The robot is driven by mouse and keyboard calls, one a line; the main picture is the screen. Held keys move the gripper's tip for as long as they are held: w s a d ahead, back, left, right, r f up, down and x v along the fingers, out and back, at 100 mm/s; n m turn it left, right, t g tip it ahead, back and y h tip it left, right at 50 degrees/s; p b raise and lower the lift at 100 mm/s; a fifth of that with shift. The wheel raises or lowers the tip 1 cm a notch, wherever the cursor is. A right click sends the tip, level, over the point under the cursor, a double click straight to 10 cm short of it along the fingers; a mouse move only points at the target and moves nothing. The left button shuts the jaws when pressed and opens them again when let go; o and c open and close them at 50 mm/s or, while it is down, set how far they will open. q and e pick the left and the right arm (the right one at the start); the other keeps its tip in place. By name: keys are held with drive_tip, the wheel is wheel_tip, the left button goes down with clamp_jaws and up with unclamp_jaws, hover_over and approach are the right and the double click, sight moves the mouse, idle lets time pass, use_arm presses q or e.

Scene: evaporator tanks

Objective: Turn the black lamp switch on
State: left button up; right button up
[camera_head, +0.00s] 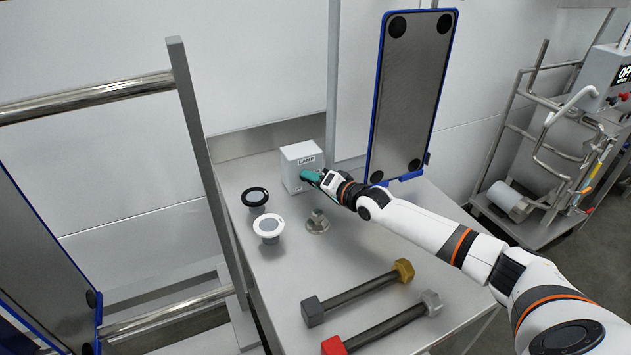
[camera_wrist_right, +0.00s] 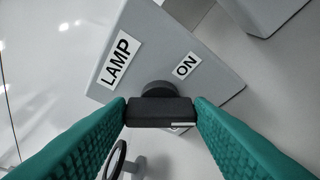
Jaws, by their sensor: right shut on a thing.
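The grey lamp box (camera_head: 292,172) with a LAMP label stands at the back of the steel table. In the right wrist view the box face (camera_wrist_right: 165,62) shows the LAMP and ON labels. The black lamp switch (camera_wrist_right: 158,112) is a bar-shaped knob on this face, with a white mark near its right end. My right gripper (camera_head: 311,175) reaches the box from the right; its green fingers are shut on the switch bar, one at each end. Part of another label shows below the bar, mostly hidden. In the head view the gripper hides the switch. My left gripper is out of view.
On the steel table (camera_head: 262,290) are a black-rimmed round part (camera_head: 256,197), a white round part (camera_head: 268,228), a metal fitting (camera_head: 317,222) and two bars with coloured ends (camera_head: 360,291). A blue-edged panel (camera_head: 412,95) stands behind my right arm. A post (camera_head: 197,150) rises at the left.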

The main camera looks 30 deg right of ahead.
drive_tip(key=shift+r+n+p, duration=0.25)
drive_tip(key=shift+n+p, duration=0.05)
drive_tip(key=shift+p, duration=0.55)
drive_tip(key=n+p, duration=0.1)
drive_tip(key=p, duration=0.1)
drive_tip(key=n+h+p, duration=0.1)
drive_tip(key=p, duration=0.1)
drive_tip(key=n+g+h+p, duration=0.1)
drive_tip(key=p, duration=0.2)
drive_tip(key=shift+a+r, duration=0.2)
drive_tip(key=shift+a, duration=0.05)
drive_tip(key=shift+n+h+p, duration=0.3)
drive_tip(key=shift+n, duration=0.1)
drive_tip(key=shift+a+f+n+h+p, duration=0.15)
drive_tip(key=shift+n+h+p, duration=0.45)
drive_tip(key=shift+n+p, duration=0.15)
drive_tip(key=shift+a+n+h, duration=0.1)
drive_tip(key=shift+n+h, duration=0.4)
drive_tip(key=shift+n, duration=0.25)
drive_tip(key=o, duration=1)
